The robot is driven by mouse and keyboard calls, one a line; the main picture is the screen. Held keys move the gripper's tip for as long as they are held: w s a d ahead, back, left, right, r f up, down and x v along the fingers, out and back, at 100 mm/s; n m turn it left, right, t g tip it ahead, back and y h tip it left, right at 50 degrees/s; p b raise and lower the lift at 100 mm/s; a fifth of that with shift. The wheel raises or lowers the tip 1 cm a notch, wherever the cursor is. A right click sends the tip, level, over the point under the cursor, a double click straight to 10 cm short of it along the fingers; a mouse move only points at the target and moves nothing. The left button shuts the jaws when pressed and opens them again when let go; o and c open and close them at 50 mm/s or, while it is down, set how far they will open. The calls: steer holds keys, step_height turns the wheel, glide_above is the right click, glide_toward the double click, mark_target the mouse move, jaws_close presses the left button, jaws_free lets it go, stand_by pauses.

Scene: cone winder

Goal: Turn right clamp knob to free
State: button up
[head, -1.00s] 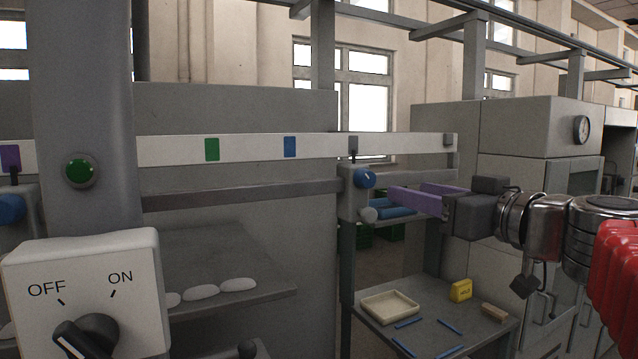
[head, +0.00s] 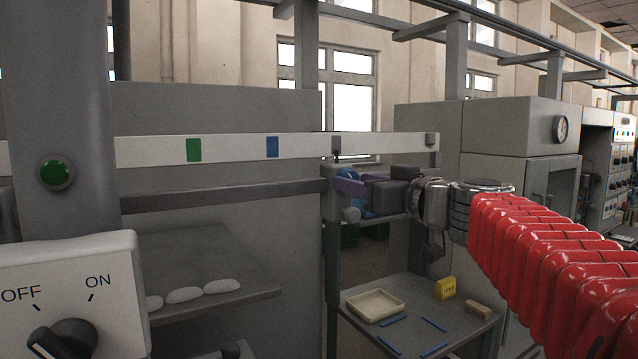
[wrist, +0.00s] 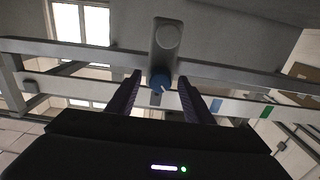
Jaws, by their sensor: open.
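The right clamp (head: 333,188) is a grey block on the rail. Its blue knob (head: 348,173) is partly hidden behind my gripper in the head view. In the wrist view the knob (wrist: 160,80) with its pale pointer mark lies between the two finger ends. My gripper (head: 349,186) has purple fingers and is open, one finger on each side of the knob. I cannot tell whether either finger touches it. The white scale bar (head: 230,148) above carries a green mark (head: 194,150), a blue mark (head: 272,147) and a grey pointer (head: 336,148) over the clamp.
A grey column with a green button (head: 56,172) and an OFF/ON switch box (head: 70,290) stand at the left. Below, a table holds a cream tray (head: 374,306), a yellow block (head: 445,288), a brush (head: 478,310) and blue sticks. A grey cabinet (head: 500,128) stands behind my arm.

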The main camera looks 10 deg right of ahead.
steer(key=shift+c, duration=0.5)
steer(key=c, duration=0.9)
steer(key=shift+c, duration=0.2)
steer(key=shift+m, duration=7.9)
